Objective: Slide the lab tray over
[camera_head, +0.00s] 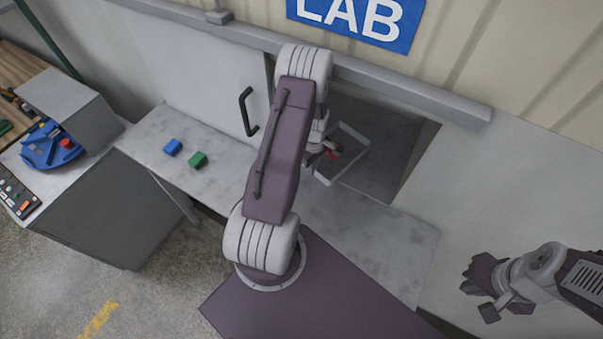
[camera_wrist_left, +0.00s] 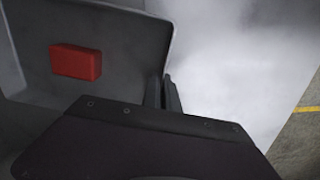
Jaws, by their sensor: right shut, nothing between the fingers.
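The lab tray (camera_head: 350,164), grey with raised walls, sits on the table in the wall opening under the LAB sign. A red block lies in it, clear in the left wrist view (camera_wrist_left: 76,62). My left arm reaches over the table to the tray's near left side and hides part of it. In the left wrist view my left gripper (camera_wrist_left: 166,92) has its fingers close together, one on each side of the tray wall (camera_wrist_left: 172,30), and appears shut on it. My right gripper (camera_head: 477,296) is shut and empty, at the lower right, away from the tray.
A blue block (camera_head: 173,147) and a green block (camera_head: 198,160) lie on the table left of my arm. A pale door panel (camera_head: 210,85) with a dark handle (camera_head: 248,112) stands left of the opening. A grey cabinet (camera_head: 110,210) with tools stands at the left.

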